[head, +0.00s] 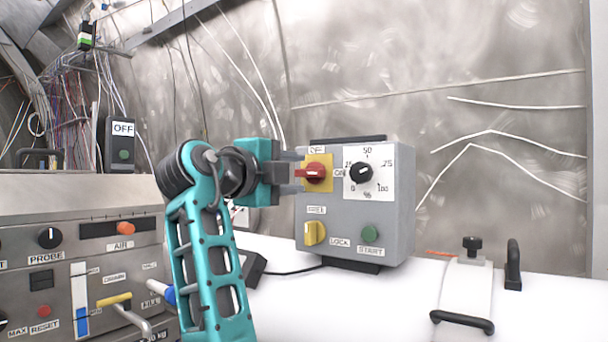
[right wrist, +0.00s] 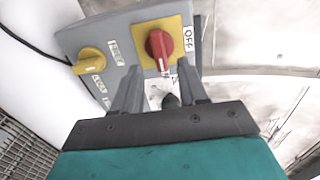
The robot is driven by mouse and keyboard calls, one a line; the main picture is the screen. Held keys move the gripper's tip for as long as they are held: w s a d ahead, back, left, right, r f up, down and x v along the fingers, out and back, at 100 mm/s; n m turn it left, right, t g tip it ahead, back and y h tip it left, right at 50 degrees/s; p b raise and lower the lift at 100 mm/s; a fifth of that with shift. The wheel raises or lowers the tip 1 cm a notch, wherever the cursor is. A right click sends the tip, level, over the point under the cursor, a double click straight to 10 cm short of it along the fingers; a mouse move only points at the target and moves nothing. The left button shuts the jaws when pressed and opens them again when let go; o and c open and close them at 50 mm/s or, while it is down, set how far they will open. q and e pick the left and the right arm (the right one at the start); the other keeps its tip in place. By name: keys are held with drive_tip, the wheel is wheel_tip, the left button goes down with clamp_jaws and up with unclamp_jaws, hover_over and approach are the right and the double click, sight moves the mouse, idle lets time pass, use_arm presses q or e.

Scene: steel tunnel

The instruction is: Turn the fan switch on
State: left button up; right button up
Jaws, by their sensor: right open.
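The fan switch, a red rotary knob (head: 315,173) on a yellow plate, sits at the upper left of a grey control box (head: 400,220). An OFF label is above it and an ON label to its right. In the right wrist view the knob (right wrist: 160,45) shows a pale mark that seems to face away from OFF. My right gripper (head: 298,173) is open at the knob's left in the head view; it also shows in the right wrist view (right wrist: 159,72), fingertips on either side close to the knob. I cannot tell whether they touch it. My left gripper is out of view.
The box also has a black dial (head: 360,173), a yellow knob (head: 315,233) and a green START button (head: 370,234). A grey panel (head: 75,250) with controls stands at the left. A clamp with black handles (head: 465,290) is at the right.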

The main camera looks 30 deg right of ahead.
drive_tip(key=v, duration=0.8)
drive_tip(key=shift+s, duration=0.1)
